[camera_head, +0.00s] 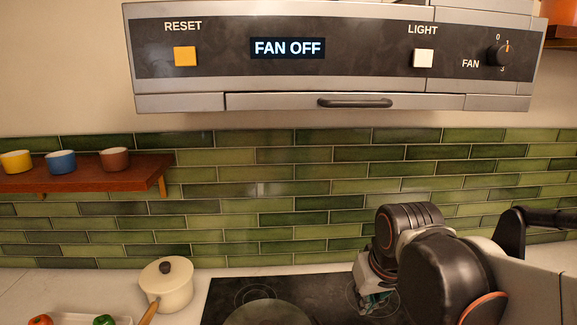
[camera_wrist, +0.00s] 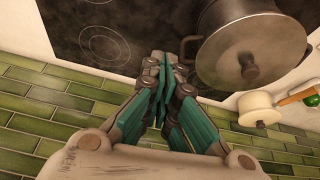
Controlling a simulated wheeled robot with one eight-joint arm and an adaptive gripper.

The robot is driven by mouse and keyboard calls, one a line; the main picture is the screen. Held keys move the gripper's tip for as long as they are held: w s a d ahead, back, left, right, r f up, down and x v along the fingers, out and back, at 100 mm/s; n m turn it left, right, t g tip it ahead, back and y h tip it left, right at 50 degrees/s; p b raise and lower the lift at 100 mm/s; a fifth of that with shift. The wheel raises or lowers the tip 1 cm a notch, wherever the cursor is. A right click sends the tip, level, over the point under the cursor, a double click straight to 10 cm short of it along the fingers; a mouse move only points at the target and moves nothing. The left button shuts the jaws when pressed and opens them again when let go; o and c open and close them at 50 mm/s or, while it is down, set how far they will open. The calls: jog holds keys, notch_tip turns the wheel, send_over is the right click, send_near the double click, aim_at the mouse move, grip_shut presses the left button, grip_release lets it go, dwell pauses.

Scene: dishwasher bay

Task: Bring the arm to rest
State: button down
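My gripper (camera_head: 376,303) hangs over the right part of the dark cooktop in the head view, partly hidden behind my own arm. In the wrist view my gripper (camera_wrist: 165,65) has its teal fingers brought together at the tips, with nothing seen between them. The fingers are beside a large lidded pot (camera_wrist: 215,60); I cannot tell whether they touch it. My arm is bent in front of the tiled wall, below the range hood (camera_head: 330,60), whose display (camera_head: 287,48) reads FAN OFF.
The cooktop (camera_head: 335,290) also shows in the wrist view (camera_wrist: 70,18). A cream saucepan (camera_head: 168,285) stands left of it, near a tray with vegetables (camera_head: 75,319). A shelf (camera_head: 90,176) with three small cups is on the left wall. The hood handle (camera_head: 355,103) juts out above.

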jog(key=s+d+f+m+t+b, duration=0.1)
jog(key=s+d+f+b, duration=0.3)
jog(key=s, duration=0.6)
notch_tip(320, 180, down, 4)
jog(key=shift+s+d+r+m+t+b, duration=0.35)
jog(key=shift+t+b, duration=0.45)
jog(key=shift+b, duration=0.45)
jog(key=shift+f, duration=0.15)
dwell(0.4)
